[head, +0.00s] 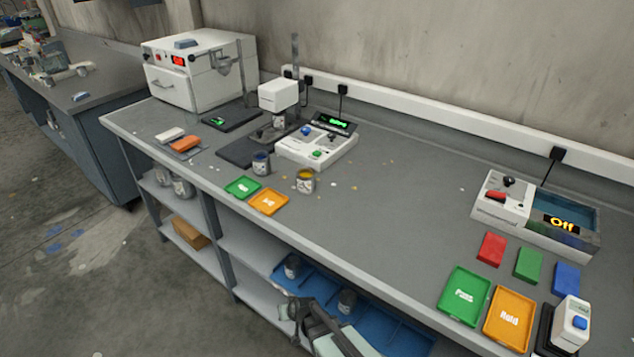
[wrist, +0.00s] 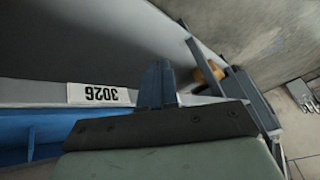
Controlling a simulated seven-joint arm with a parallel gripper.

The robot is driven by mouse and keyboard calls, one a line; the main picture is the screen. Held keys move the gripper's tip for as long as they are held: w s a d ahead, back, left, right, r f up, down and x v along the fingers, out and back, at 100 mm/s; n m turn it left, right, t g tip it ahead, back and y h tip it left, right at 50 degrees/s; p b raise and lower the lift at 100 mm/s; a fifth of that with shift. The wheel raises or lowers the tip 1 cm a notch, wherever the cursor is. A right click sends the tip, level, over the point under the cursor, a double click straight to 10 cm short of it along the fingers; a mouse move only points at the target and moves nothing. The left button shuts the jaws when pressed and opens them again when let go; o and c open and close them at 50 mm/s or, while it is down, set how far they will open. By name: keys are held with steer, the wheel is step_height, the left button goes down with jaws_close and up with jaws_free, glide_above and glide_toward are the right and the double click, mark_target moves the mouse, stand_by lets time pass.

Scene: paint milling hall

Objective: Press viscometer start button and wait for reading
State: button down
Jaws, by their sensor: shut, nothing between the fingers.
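The viscometer stands on the bench left of centre in the head view. It has a white measuring head (head: 278,96) on a dark stand and a white control box (head: 318,148) beside it. The box carries a blue knob (head: 306,130), a green button (head: 317,154) and a small lit green display (head: 338,122), too small to read. Which control is the start button I cannot tell. My gripper (head: 294,308) is low in front of the bench by the lower shelf, well below and apart from the viscometer. Its fingers (wrist: 157,84) are together and empty in the wrist view.
Two small paint cans (head: 306,181) stand before the control box, near green and orange trays (head: 268,201). A white oven (head: 200,68) stands left. The bench middle is mostly clear. A blue shelf tray (head: 395,325) lies below.

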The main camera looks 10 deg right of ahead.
steer(key=w+a+r+t+y, duration=0.1)
steer(key=w+a+r+t, duration=0.3)
steer(key=w+a+r, duration=0.4)
steer(key=w+a+r+t+y, duration=0.1)
steer(key=w+a+r+t, duration=0.2)
steer(key=w+a+r, duration=0.55)
steer(key=w+a+r+m+t+h, duration=0.1)
steer(key=a+r+m+t, duration=0.25)
steer(key=r, duration=0.95)
steer(key=w+a+r+m+t, duration=0.2)
steer(key=r+t, duration=0.2)
steer(key=r, duration=0.8)
steer(key=w+d+r+g, duration=0.1)
steer(key=w+d+r, duration=0.7)
steer(key=d, duration=0.4)
steer(key=w+d+r+g, duration=0.2)
steer(key=w+d+r, duration=0.6)
steer(key=d, duration=0.4)
steer(key=w+d+r+g, duration=0.2)
steer(key=d, duration=0.6)
steer(key=s+d+f+g+h, duration=0.1)
steer(key=s+d+f+g, duration=0.2)
steer(key=s+d+g, duration=0.2)
steer(key=shift+s+f+g, duration=0.15)
steer(key=shift+s+g, duration=0.6)
steer(key=shift+s, duration=0.25)
